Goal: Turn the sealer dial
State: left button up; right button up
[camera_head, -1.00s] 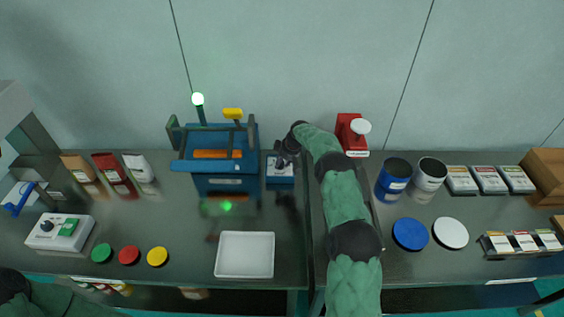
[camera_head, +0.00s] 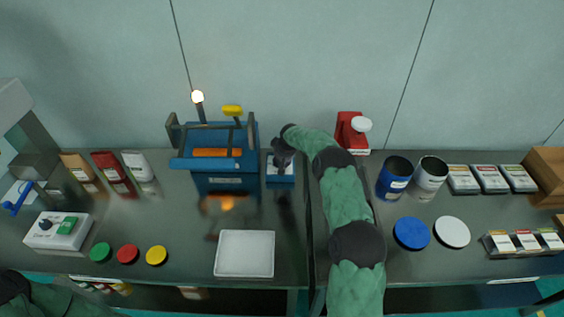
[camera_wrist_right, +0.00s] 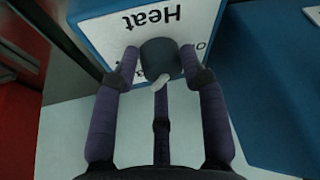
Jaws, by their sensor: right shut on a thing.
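The sealer dial is a dark round knob (camera_wrist_right: 160,57) with a pale pointer, on the white "Heat" face of a small blue box (camera_wrist_right: 88,25). In the head view this blue box (camera_head: 280,178) stands just right of the large blue sealer (camera_head: 222,162). My right gripper (camera_head: 282,160) is over the box and hides most of its top. In the wrist view the right gripper (camera_wrist_right: 160,65) is shut on the knob, one finger on each side. My left gripper is out of view.
A white tray (camera_head: 244,270) lies in front of the sealer. A red device (camera_head: 350,129) stands at the wall, right of my right arm. Blue and white cans (camera_head: 394,178) and lids stand further right. A white control box (camera_head: 58,232) and coloured discs are at the left.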

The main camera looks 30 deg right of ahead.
jog(key=shift+w+a+r+m+h+b, duration=0.1)
jog(key=shift+w+a+m+h+b, duration=0.25)
jog(key=shift+m, duration=0.45)
jog(key=shift+s+r, duration=0.1)
jog(key=o, duration=0.8)
jog(key=shift+d, duration=0.1)
jog(key=shift+o, duration=1.4)
jog(key=shift+w, duration=0.2)
jog(key=shift+s+f, duration=0.2)
jog(key=v, duration=1.2)
